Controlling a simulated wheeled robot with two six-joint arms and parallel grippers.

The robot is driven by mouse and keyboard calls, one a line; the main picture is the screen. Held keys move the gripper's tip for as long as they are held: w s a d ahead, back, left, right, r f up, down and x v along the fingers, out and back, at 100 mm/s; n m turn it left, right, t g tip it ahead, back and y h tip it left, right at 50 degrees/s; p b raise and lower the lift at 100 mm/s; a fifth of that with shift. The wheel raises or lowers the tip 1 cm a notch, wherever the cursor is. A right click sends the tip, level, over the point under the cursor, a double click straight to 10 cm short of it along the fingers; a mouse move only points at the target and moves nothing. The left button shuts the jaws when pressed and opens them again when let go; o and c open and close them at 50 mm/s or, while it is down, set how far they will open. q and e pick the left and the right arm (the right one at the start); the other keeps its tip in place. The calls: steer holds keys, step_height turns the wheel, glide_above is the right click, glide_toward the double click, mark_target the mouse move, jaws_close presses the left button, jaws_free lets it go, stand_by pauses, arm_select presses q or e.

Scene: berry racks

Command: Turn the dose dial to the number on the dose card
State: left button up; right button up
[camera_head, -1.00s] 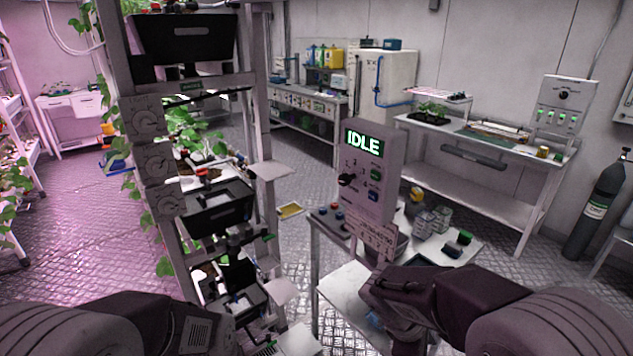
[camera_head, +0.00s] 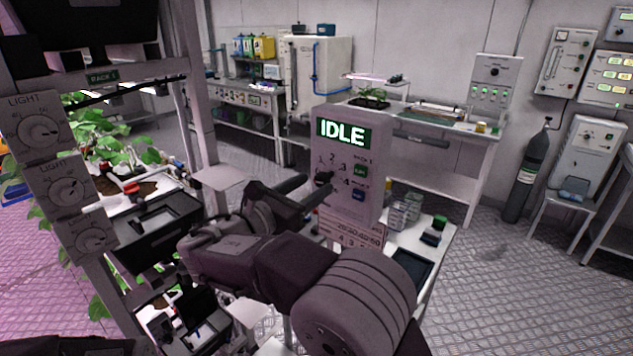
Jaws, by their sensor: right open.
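The grey dosing panel (camera_head: 372,150) stands upright in the middle, its green screen (camera_head: 342,132) reading IDLE. The black dose dial (camera_head: 322,179) is on its left front, with small numbers around it; its pointer direction is too small and covered to read. A white card (camera_head: 352,234) with printed numbers sits under the panel, partly hidden by my arm; I cannot tell which number it marks. My right gripper (camera_head: 312,187) is open, its fingers pointing right with their tips at the dial in the picture; contact cannot be told. My left gripper is out of view.
Small jars (camera_head: 403,212) stand on the table behind. A rack with light dials (camera_head: 66,191) and black trays (camera_head: 150,228) stands close on the left. Floor is free at right.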

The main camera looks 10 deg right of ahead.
mark_target(319, 183)
steer(key=x, duration=0.2)
steer(key=shift+d, duration=0.3)
steer(key=shift+w+d+r, duration=0.1)
steer(key=shift+d, duration=0.2)
steer(key=shift+w+a, duration=0.1)
steer(key=shift+c, duration=0.6)
jaws_close()
